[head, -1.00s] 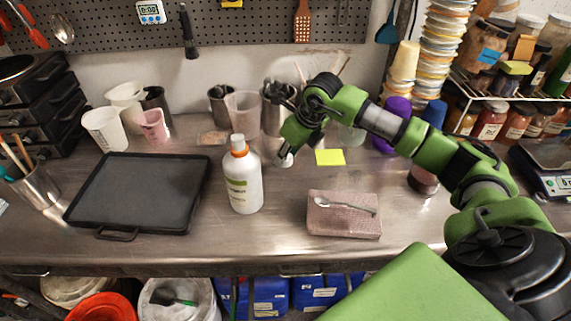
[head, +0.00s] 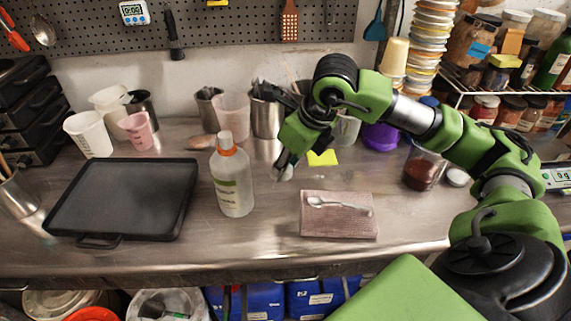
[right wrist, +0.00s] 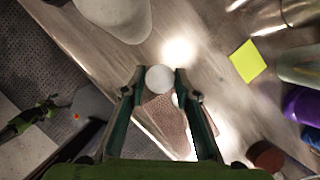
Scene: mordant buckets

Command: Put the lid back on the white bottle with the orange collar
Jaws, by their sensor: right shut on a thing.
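The white bottle (head: 233,185) with the orange collar (head: 228,152) stands upright on the steel counter, left of my right gripper. A pale narrow neck piece (head: 225,140) rises above the collar. My right gripper (head: 284,168) is to the right of the bottle and apart from it, above the counter. In the right wrist view its two fingers (right wrist: 160,84) are shut on a small round white lid (right wrist: 159,79). In the head view the lid is partly hidden by the fingers. My left gripper is not in view.
A dark tray (head: 125,200) lies left of the bottle. A pink cloth (head: 340,225) with a spoon (head: 338,206) lies front right of it. Cups and metal pots (head: 266,113) stand behind. A yellow note (head: 322,158) and a jar of dark red powder (head: 423,172) are to the right.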

